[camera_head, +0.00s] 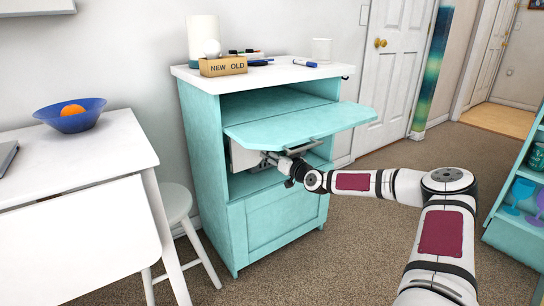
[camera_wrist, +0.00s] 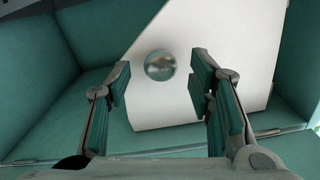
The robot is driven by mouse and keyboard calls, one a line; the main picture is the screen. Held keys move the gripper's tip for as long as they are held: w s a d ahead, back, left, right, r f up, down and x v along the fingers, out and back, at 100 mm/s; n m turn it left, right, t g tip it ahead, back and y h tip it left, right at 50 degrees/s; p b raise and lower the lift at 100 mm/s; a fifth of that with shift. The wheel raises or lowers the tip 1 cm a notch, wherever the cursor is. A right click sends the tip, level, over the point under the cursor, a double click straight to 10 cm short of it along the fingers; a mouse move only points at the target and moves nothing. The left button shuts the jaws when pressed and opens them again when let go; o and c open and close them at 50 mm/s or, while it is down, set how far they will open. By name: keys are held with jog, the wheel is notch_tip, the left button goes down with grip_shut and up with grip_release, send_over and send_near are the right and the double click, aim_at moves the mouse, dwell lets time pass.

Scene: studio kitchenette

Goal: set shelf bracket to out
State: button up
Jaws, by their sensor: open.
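A teal cabinet (camera_head: 208,165) has a teal flap (camera_head: 300,125) standing out level from its front, above an open compartment. Under the flap, a white panel (camera_head: 243,156) stands at the left of the compartment; it looks like the shelf bracket, but I cannot be sure. In the wrist view the white panel (camera_wrist: 205,40) carries a round shiny knob (camera_wrist: 160,65). My gripper (camera_head: 279,160) is under the flap, reaching into the compartment. In the wrist view my gripper (camera_wrist: 162,88) is open and empty, with the knob showing between and beyond the fingertips. I cannot tell any contact.
Below is a closed teal door (camera_head: 275,215). A white table (camera_head: 85,155) and stool (camera_head: 176,203) stand left. The carpet (camera_head: 350,235) in front is clear.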

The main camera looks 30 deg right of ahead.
jog(key=shift+w, duration=0.45)
grip_shut()
